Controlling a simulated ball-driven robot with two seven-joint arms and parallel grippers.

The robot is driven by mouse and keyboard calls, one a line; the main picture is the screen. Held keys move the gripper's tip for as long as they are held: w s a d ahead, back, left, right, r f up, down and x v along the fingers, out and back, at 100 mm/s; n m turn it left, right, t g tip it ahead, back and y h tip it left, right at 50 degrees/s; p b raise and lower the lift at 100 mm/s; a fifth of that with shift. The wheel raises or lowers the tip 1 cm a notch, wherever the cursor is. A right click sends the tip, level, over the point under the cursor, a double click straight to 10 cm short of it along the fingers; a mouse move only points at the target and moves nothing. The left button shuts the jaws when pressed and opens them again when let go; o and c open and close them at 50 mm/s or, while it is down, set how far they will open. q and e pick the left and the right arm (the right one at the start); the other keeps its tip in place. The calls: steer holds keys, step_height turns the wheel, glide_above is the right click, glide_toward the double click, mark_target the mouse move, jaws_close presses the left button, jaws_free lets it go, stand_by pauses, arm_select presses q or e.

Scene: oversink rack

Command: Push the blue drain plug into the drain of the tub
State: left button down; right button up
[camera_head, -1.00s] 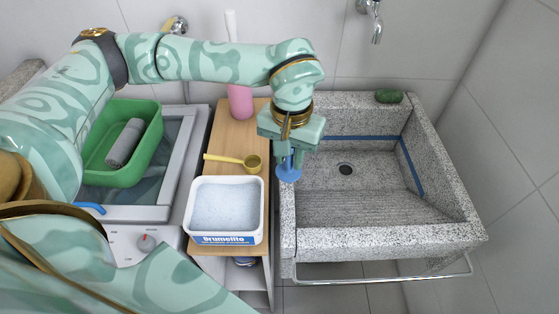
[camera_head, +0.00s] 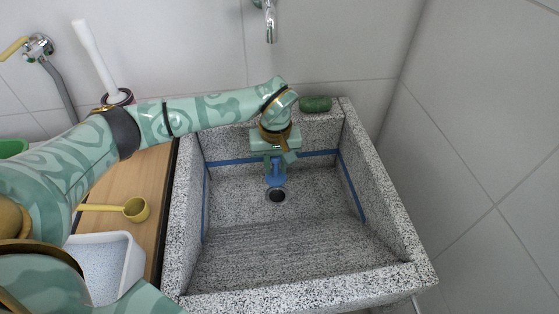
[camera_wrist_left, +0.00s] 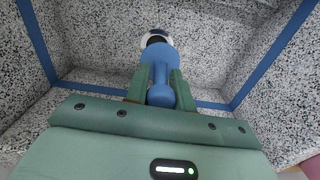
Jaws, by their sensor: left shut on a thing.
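The blue drain plug (camera_head: 276,180) is held inside the grey speckled stone tub (camera_head: 225,283). My left gripper (camera_head: 275,164) is shut on its stem. The dark round drain (camera_head: 277,196) shows just in front of and below the plug in the head view. In the left wrist view the plug (camera_wrist_left: 161,62) sits between the two fingers (camera_wrist_left: 161,90), its rounded knob toward the palm. The drain's pale ring and dark hole (camera_wrist_left: 155,38) show partly past the plug's far end. The plug looks apart from the drain, above the tub floor. My right gripper is not in view.
A blue line runs around the tub's inner walls. A green soap bar (camera_head: 315,104) lies on the back rim, below a wall tap (camera_head: 270,20). Left of the tub is a wooden board (camera_head: 135,185) with a yellow scoop (camera_head: 136,209) and a white powder box (camera_head: 131,262).

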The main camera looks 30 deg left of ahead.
mark_target(277, 179)
arm_select(q)
steer(key=shift+w+a+f, duration=0.15)
steer(key=shift+w+f, duration=0.1)
steer(key=shift+f, duration=0.3)
steer(key=shift+w+f, duration=0.3)
steer(key=shift+w, duration=0.1)
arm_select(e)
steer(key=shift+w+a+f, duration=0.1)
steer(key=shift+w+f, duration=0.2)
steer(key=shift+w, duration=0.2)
arm_select(q)
steer(key=shift+r, duration=0.1)
steer(key=shift+f+b, duration=1.15)
steer(key=shift+f, duration=1.85)
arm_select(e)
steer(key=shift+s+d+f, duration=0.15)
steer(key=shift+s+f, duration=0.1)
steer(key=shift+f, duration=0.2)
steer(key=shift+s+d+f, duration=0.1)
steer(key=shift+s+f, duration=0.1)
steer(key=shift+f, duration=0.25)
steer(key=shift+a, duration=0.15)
arm_select(q)
steer(key=shift+p, duration=0.55)
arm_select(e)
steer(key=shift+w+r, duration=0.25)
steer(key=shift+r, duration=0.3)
